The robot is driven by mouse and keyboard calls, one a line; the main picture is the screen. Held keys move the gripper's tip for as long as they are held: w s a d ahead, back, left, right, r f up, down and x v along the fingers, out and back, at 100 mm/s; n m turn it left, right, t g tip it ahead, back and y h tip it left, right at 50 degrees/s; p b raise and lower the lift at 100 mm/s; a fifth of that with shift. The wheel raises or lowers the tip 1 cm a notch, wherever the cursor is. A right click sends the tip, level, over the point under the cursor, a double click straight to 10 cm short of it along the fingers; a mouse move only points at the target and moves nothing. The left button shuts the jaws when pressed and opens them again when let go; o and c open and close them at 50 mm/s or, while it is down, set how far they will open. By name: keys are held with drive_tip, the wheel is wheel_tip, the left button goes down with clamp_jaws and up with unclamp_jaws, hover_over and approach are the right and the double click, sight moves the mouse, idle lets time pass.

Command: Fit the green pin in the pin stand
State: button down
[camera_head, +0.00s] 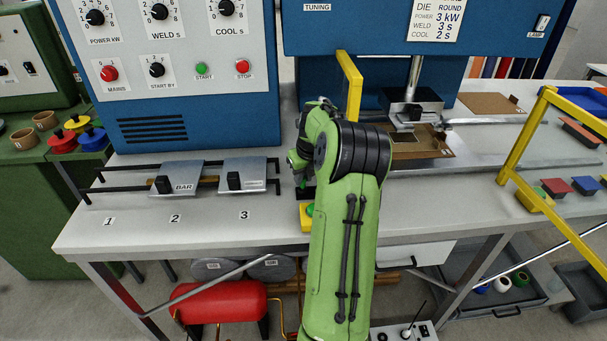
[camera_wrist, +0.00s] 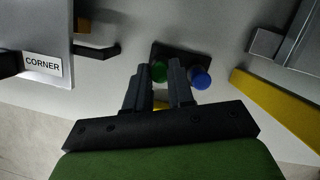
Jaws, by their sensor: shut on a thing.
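My gripper (camera_wrist: 161,78) is shut on the green pin (camera_wrist: 158,72), whose round green top shows between the fingertips in the wrist view. The dark pin stand (camera_wrist: 178,53) lies just beyond and under the fingertips. A blue pin (camera_wrist: 200,78) is at the stand's right side, close beside the right finger. The green pin's lower end is hidden, so I cannot tell whether it is in a hole or above the stand. In the head view my arm hides most of the gripper; a dark edge of the stand (camera_head: 305,193) shows below it.
A yellow block with a green top (camera_head: 307,217) sits at the bench's front edge, near the stand. The CORNER plate (camera_head: 243,174) is left of the gripper. A yellow upright frame (camera_head: 352,88) stands behind the arm. Bare bench lies front left.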

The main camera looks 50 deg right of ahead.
drive_tip(key=shift+f, duration=0.35)
drive_tip(key=c, duration=0.9)
unclamp_jaws()
drive_tip(key=p+v, duration=0.2)
drive_tip(key=v, duration=1.3)
drive_tip(key=shift+s+r+p, duration=0.15)
drive_tip(key=shift+r+p, duration=0.15)
drive_tip(key=shift+a, duration=0.15)
